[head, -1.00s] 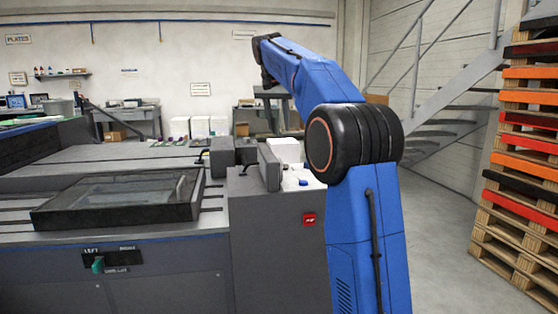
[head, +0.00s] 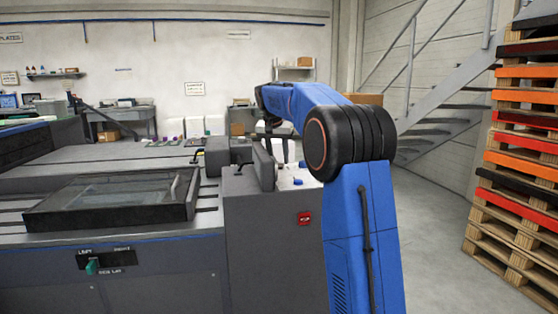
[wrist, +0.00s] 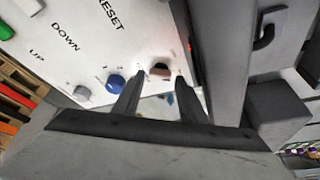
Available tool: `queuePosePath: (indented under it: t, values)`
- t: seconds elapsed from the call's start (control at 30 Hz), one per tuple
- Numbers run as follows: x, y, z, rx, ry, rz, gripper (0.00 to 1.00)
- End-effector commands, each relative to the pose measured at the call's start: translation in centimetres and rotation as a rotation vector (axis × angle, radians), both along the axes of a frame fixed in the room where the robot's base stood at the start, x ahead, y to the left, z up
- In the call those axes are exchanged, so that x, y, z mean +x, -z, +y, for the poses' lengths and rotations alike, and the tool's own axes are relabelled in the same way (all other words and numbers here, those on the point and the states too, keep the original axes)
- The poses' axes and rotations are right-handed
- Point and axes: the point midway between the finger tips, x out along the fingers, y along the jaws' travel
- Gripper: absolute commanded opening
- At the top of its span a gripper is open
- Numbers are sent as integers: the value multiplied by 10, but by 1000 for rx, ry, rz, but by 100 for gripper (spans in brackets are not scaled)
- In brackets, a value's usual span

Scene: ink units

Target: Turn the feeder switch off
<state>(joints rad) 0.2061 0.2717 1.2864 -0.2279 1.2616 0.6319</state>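A white panel (wrist: 85,45) on top of the grey cabinet (head: 275,255) carries the words RESET, DOWN and UP, with a blue button (wrist: 115,84) and a grey button (wrist: 83,91). A small pinkish-brown part (wrist: 160,72) in a dark slot lies just past and between my fingertips; I cannot tell whether it is the feeder switch or which way it is set. My gripper (wrist: 161,80) is open, with two dark fingers apart over the panel. I cannot tell whether they touch it. In the head view my arm hides most of the gripper.
A red switch-like part (head: 304,218) sits on the cabinet's front. A grey upright plate (wrist: 222,60) stands close beside the panel. Stacked pallets (head: 510,150) stand at right, with clear floor between.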

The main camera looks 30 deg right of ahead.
Motion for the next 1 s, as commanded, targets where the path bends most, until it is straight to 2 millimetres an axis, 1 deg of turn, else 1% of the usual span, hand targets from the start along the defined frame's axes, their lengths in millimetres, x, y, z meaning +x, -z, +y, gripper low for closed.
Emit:
queuePosePath:
  t: [0.1, 0.2, 0.47, 0.5, 0.53, 0.57, 0.6, 0.63, 0.87, 1.0]
  values:
    - [2, 9, -3, 0, 0, 0, 38]
    - [3, 12, -4, 0, 0, 0, 38]
    - [4, 13, -4, 0, 0, 0, 38]
    - [4, 13, -4, 0, 0, 0, 34]
    - [4, 13, -4, 0, 0, 0, 26]
    - [4, 13, -4, 0, 0, 0, 19]
    - [4, 13, -4, 0, 0, 0, 10]
    - [4, 13, -4, 0, 0, 0, 8]
    - [3, 12, -4, -1, -12, 0, 8]
    - [3, 12, -5, 0, -50, -1, 8]
